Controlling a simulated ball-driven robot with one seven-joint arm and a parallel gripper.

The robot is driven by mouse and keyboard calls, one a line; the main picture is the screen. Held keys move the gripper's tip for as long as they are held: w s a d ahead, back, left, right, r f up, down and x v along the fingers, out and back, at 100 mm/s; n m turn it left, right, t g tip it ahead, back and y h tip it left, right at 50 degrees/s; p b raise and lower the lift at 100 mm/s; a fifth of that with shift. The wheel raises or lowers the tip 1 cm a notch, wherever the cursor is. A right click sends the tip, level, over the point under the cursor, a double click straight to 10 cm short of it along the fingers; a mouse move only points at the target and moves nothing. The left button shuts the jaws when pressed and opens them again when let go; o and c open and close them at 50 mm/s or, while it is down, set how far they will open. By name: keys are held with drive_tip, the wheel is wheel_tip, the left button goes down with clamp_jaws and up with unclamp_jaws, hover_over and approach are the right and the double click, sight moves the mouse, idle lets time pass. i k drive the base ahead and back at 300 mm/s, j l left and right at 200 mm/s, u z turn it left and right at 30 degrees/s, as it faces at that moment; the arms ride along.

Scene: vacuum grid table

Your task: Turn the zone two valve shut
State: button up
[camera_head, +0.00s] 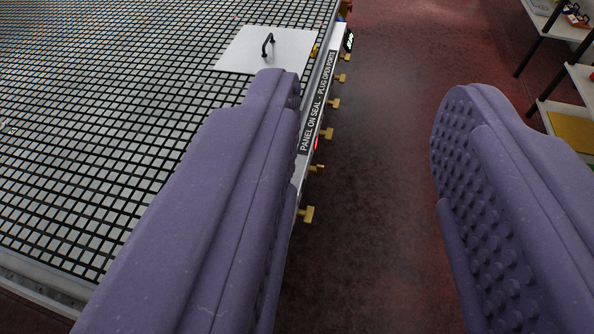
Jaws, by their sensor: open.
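A row of several small brass valve handles (327,134) sticks out along the right side of the grid table. I cannot tell which one belongs to zone two, as no zone label is readable. The nearest brass handle (307,214) shows just right of the left finger. My gripper (360,105) is open and empty, with its two purple padded fingers wide apart. The left finger covers part of the table's edge and may hide more handles. The right finger is over the floor, clear of the table. No handle is seen touching the fingers.
The vacuum grid table (100,110) fills the left. A pale panel (245,52) with a black handle (268,44) lies on its far part. A lettered strip (318,100) runs along its edge. Shelves (570,75) stand at far right. The red floor (385,60) between is clear.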

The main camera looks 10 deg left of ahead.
sight(321, 169)
drive_tip(key=k+l+u, duration=0.1)
drive_tip(key=l+u, duration=0.2)
drive_tip(key=l, duration=0.35)
drive_tip(key=i+l+u, duration=0.1)
drive_tip(key=i+l, duration=0.2)
drive_tip(key=i+l+u, duration=0.15)
drive_tip(key=i+l, duration=0.15)
drive_tip(key=i+l+u, duration=0.1)
drive_tip(key=i+l, duration=0.2)
drive_tip(key=i+l+u, duration=0.15)
drive_tip(key=i+l, duration=0.15)
drive_tip(key=l, duration=0.15)
drive_tip(key=i+l+u, duration=0.1)
drive_tip(key=i+l, duration=0.15)
drive_tip(key=l, duration=0.2)
drive_tip(key=i+l+u, duration=0.15)
drive_tip(key=l, duration=0.25)
drive_tip(key=i, duration=0.1)
